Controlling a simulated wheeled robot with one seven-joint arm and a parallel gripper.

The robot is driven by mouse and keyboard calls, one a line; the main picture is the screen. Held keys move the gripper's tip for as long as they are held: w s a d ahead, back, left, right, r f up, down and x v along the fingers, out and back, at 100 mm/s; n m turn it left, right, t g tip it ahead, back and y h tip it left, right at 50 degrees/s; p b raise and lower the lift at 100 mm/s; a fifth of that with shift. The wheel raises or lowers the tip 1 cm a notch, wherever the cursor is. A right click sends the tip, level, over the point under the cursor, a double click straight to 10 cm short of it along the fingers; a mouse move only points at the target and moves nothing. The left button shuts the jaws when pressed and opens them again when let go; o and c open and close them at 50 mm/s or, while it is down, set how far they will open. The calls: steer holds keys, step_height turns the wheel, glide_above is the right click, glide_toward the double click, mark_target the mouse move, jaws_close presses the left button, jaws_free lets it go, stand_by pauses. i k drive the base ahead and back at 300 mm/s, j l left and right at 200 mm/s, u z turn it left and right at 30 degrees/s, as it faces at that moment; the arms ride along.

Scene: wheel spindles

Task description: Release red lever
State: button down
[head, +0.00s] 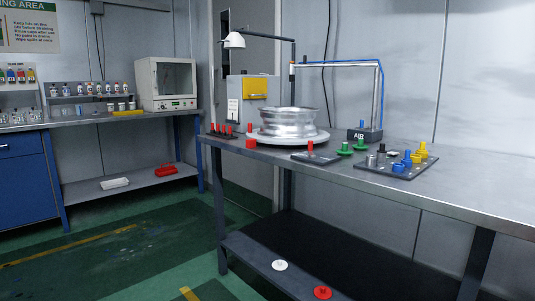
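My gripper is not in view. No part is clearly a lever. An upright red piece (310,147) stands on a small dark plate (325,158) at the front of the metal workbench (455,180). A red knob-like piece (251,143) is at the front left of the round pale base (262,136) that bears a silver wheel rim (288,122). A row of red pegs (222,129) stands in a dark holder at the bench's left end. Which of these red parts is the lever, I cannot tell.
A dark plate (365,171) holds blue, yellow and metal pieces. Green pieces (345,149) stand beside it. An "AIR" block (365,135) is at the back. A red disc (322,293) and a white one (280,265) lie on the lower shelf. The floor at left is open.

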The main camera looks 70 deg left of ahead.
mark_target(310, 143)
steer(key=u, duration=2.2)
steer(key=i+u, duration=0.1)
